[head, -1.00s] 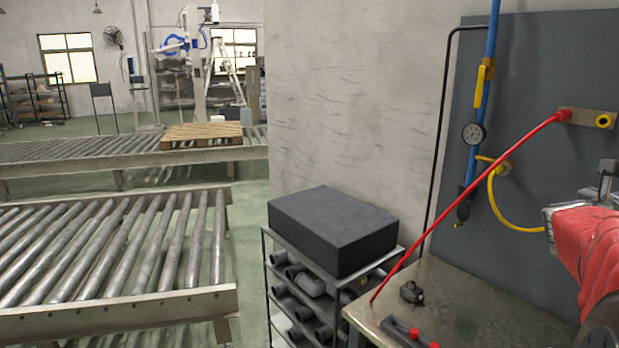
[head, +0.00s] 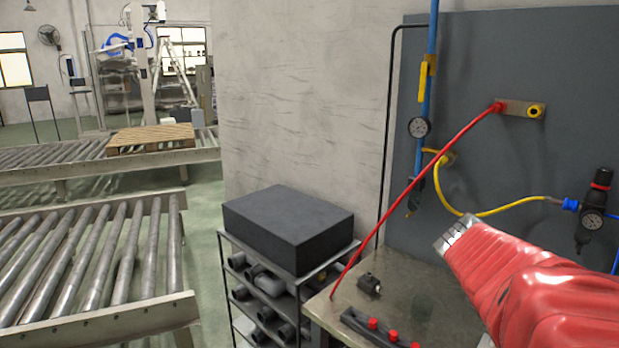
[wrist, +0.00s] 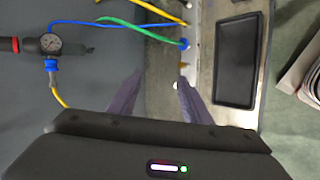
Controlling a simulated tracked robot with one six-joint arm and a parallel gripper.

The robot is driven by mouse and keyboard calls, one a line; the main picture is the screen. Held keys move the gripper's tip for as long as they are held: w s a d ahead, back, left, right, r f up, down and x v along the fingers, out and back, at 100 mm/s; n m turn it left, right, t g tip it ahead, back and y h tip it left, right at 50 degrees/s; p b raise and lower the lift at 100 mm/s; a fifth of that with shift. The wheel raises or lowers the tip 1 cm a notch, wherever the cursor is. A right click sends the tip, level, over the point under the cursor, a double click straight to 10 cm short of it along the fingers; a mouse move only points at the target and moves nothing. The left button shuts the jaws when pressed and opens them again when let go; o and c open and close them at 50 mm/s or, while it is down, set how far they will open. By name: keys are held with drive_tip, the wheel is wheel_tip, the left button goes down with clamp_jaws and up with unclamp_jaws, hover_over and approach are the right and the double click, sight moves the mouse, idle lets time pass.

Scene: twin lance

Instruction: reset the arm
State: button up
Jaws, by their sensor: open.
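My gripper (wrist: 160,88) shows in the wrist view with its two dark fingers spread apart and nothing between them. My red-covered arm (head: 540,295) reaches in from the lower right of the head view, in front of the bench and the grey panel. Its silver band shows at the far end; my gripper's fingers cannot be made out there.
A metal bench (head: 410,290) carries a small black fitting (head: 369,284). A red rod (head: 420,175) slants from the bench to the grey panel (head: 520,75). A pressure gauge (wrist: 47,43) and hoses show in the wrist view. A black box (head: 290,225) tops a pipe rack.

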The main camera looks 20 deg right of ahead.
drive_tip(key=a+f+t+y, duration=0.1)
drive_tip(key=a+y, duration=0.2)
drive_tip(key=a, duration=1)
drive_tip(key=a+f+m+t+y, duration=0.1)
drive_tip(key=a+f+t+y, duration=0.1)
drive_tip(key=a, duration=1.1)
drive_tip(key=a+f+m+t+y, duration=0.1)
drive_tip(key=a+y, duration=0.3)
drive_tip(key=a, duration=0.9)
drive_tip(key=shift+w+f+t+y, duration=0.15)
drive_tip(key=shift+f+t+y, duration=0.15)
drive_tip(key=shift+f+t, duration=0.4)
